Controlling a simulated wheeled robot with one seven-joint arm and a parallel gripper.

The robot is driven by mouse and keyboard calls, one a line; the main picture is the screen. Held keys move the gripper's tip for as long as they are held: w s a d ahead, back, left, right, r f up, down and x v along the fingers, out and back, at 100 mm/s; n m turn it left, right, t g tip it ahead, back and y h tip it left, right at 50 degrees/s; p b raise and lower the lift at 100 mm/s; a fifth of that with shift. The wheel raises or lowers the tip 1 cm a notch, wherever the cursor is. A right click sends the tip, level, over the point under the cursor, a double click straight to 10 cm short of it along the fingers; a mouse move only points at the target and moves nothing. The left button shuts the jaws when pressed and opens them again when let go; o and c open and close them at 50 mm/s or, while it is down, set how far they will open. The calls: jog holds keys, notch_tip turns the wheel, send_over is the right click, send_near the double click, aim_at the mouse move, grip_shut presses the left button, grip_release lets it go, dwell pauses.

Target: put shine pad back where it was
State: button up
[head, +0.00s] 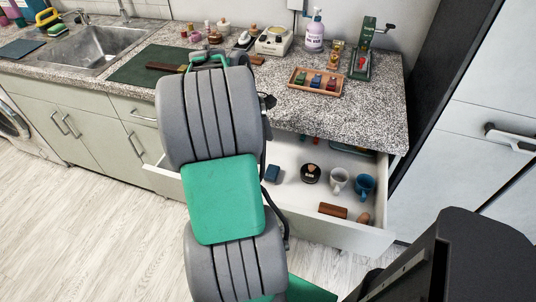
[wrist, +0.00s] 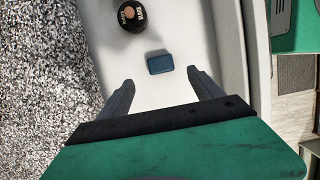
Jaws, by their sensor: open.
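A small dark blue block (head: 273,173), which may be the shine pad, lies in the open drawer (head: 310,215); no label on it can be read. In the wrist view the blue block (wrist: 160,64) lies on the white drawer floor, just beyond and between my fingertips. My gripper (wrist: 163,85) is open and empty, over the drawer, with its fingers apart from the block. My arm hides the gripper in the head view.
The drawer also holds a black round tin (head: 311,174), a white mug (head: 339,180), a blue mug (head: 364,186) and a brown block (head: 333,210). The speckled counter (head: 365,120) overhangs its back. A wooden tray (head: 294,84) with small coloured items stands on the counter.

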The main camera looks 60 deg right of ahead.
jog(key=w+a+r+t+h, duration=0.1)
jog(key=w+a+r+t, duration=0.1)
jog(key=w+a, duration=0.6)
jog(key=w+a+r+t, duration=0.15)
jog(key=w+a, duration=0.35)
jog(key=a, duration=0.8)
jog(key=s+a+f+m+t+y, duration=0.1)
jog(key=a+f+t, duration=0.1)
jog(key=a, duration=1.4)
jog(key=shift+s+a+m+y, duration=0.25)
jog(key=shift+s+m+y, duration=0.05)
jog(key=shift+s, duration=0.1)
